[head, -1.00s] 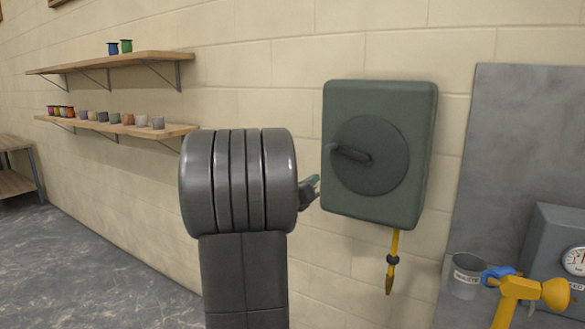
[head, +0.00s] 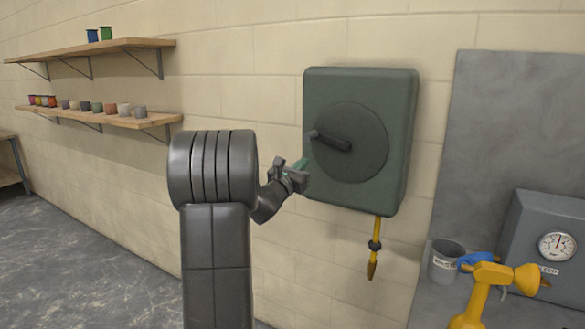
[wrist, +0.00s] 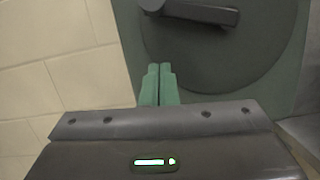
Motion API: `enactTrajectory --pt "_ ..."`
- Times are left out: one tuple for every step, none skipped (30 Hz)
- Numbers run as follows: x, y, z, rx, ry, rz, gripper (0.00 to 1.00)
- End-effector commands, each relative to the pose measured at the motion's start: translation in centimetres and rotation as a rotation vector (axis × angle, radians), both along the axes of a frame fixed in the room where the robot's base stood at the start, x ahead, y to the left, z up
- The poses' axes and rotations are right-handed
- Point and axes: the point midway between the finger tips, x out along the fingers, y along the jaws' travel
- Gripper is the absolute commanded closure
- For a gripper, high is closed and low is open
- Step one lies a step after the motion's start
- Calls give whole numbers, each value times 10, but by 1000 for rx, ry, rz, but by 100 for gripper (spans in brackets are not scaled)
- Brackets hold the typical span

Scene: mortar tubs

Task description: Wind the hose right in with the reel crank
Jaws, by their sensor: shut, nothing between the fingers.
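The dark green hose reel (head: 388,185) is mounted on the block wall. Its round disc (head: 368,160) carries a dark crank (head: 333,141) whose handle end is at the left. The yellow hose (head: 376,232) hangs a short way from the reel's underside, with a dark collar and a pointed nozzle end. My gripper (head: 301,165) is just left of the reel, below the crank handle, and apart from it. In the wrist view, the green fingers (wrist: 159,84) are together and empty, pointing at the reel. The crank (wrist: 195,12) shows at the top of that view, beyond the fingertips.
Two wooden shelves (head: 110,118) with small pots and spools are on the wall at left. At lower right are a grey waste cup (head: 446,266), a yellow tool (head: 480,295) and a grey box with a gauge (head: 556,247). The floor at left is clear.

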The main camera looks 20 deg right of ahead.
Motion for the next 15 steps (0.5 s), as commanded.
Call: enactTrajectory --pt "7 -9 6 0 0 -3 100" --pt "10 -14 7 0 0 -3 100" --pt "11 -14 16 -1 -2 -1 100" --pt "10 -14 22 -1 -2 0 100" --pt "10 -14 26 -1 -2 0 100" --pt "9 -14 31 -1 -2 0 100" --pt "9 -14 34 -1 -2 0 100" --pt "8 -14 36 -1 -2 0 100" --pt "8 -14 39 -1 -2 0 100" --pt "8 -14 41 -1 -1 0 100" --pt "8 -14 42 -1 -1 0 100" --pt "8 -14 43 0 0 0 100" --pt "8 -14 44 -1 1 0 100" --pt "8 -14 44 -1 1 0 100" --pt "8 -14 44 -1 1 0 100"
